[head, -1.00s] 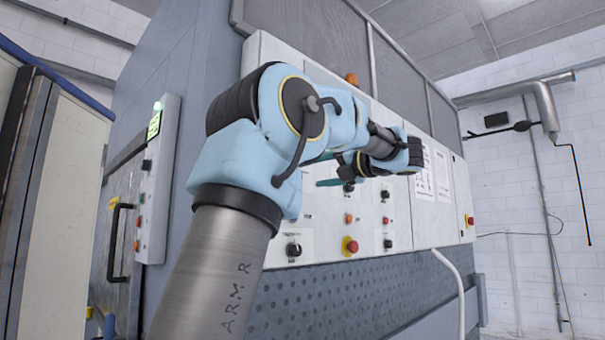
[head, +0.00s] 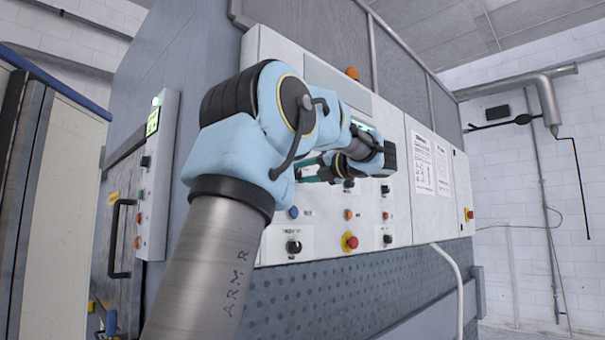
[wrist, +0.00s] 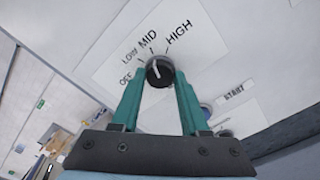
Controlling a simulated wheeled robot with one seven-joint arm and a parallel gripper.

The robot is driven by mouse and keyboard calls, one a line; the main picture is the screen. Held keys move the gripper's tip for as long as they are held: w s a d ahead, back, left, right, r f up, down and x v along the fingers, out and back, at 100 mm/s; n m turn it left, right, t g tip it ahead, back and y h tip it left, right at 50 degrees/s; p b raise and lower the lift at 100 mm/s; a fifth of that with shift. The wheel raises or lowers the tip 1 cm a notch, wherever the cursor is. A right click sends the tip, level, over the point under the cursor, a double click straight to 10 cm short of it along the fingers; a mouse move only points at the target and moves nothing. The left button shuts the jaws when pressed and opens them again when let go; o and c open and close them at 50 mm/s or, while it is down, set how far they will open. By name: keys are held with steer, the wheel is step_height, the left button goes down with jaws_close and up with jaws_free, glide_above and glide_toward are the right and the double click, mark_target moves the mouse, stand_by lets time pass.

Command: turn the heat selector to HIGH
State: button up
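The heat selector (wrist: 159,71) is a round black knob on a white label plate marked OFF, LOW, MID and HIGH in the wrist view. Its white pointer mark tilts up and left, on the LOW-to-MID side; the exact setting is hard to tell. HIGH (wrist: 179,36) is printed up and right of the knob. My gripper (wrist: 158,80) has its two teal fingers on either side of the knob, seemingly apart with small gaps; contact is unclear. In the head view my gripper (head: 308,167) is at the panel, partly behind my arm, and the selector is hidden there.
A START label (wrist: 234,93) and a blue button lie just right of my right finger. Below my gripper on the panel are a blue button (head: 293,212), a black knob (head: 293,246) and a red emergency stop (head: 350,242). A pale hose (head: 452,268) hangs at right.

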jaws_close()
steer(key=shift+m, duration=0.4)
steer(key=m, duration=0.3)
steer(key=shift+m+p, duration=0.8)
steer(key=shift+m, duration=1.3)
steer(key=o, duration=0.5)
jaws_free()
steer(key=b+v, duration=0.3)
steer(key=v, duration=0.8)
